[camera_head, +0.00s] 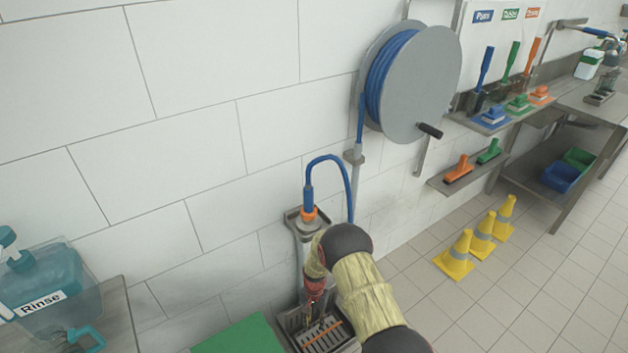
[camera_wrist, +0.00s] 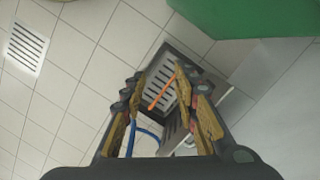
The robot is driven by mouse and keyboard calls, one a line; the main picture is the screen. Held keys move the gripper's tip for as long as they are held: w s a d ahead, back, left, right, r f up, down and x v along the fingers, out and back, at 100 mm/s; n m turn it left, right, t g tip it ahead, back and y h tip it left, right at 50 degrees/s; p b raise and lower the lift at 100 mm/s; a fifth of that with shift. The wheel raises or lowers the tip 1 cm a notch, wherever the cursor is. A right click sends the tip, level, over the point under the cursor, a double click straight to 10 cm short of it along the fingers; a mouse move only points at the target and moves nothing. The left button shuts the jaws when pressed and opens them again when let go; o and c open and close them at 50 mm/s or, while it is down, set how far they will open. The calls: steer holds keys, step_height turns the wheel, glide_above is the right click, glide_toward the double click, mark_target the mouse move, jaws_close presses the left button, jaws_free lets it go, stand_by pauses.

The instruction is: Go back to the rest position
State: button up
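My arm reaches down in the head view, and my gripper (camera_head: 313,308) hangs above a slotted metal drain tray (camera_head: 320,336) by the wall. In the wrist view my gripper (camera_wrist: 158,80) has its two fingers apart, with nothing held between them. The slotted tray (camera_wrist: 160,75) and a thin orange strip (camera_wrist: 163,90) on it show through the gap, below the fingers. A blue hose (camera_head: 325,160) with an orange fitting (camera_head: 309,214) sits in a metal holder just behind my gripper. The fingertips are small and partly hard to see in the head view.
A grey hose reel (camera_head: 420,85) is on the wall above. A green surface (camera_head: 240,338) is left of the tray. A "Rinse" container (camera_head: 40,285) stands on a bench at far left. Yellow cones (camera_head: 481,240) stand on the open floor at right, before a metal shelf unit (camera_head: 545,165).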

steer(key=s+d+r+n+p, duration=0.1)
steer(key=s+d+r, duration=0.2)
steer(key=r, duration=0.9)
steer(key=s+d+r+n, duration=0.2)
steer(key=s+d+r, duration=0.1)
steer(key=r, duration=0.9)
steer(key=s+d+r+n+p, duration=0.1)
steer(key=s+d+r, duration=0.15)
steer(key=r, duration=0.85)
steer(key=s+d+r+t+p, duration=0.1)
steer(key=s+d+r+t, duration=0.1)
steer(key=s+r, duration=0.5)
steer(key=s+d+r+t+p, duration=0.1)
steer(key=s+d+r+t, duration=0.2)
steer(key=r, duration=1.1)
steer(key=s+d+r+t, duration=0.2)
steer(key=s+d+r, duration=0.3)
steer(key=s+r, duration=0.6)
steer(key=shift+s+d+t+p, duration=0.2)
steer(key=shift+s+t+p, duration=0.15)
steer(key=shift+s, duration=0.25)
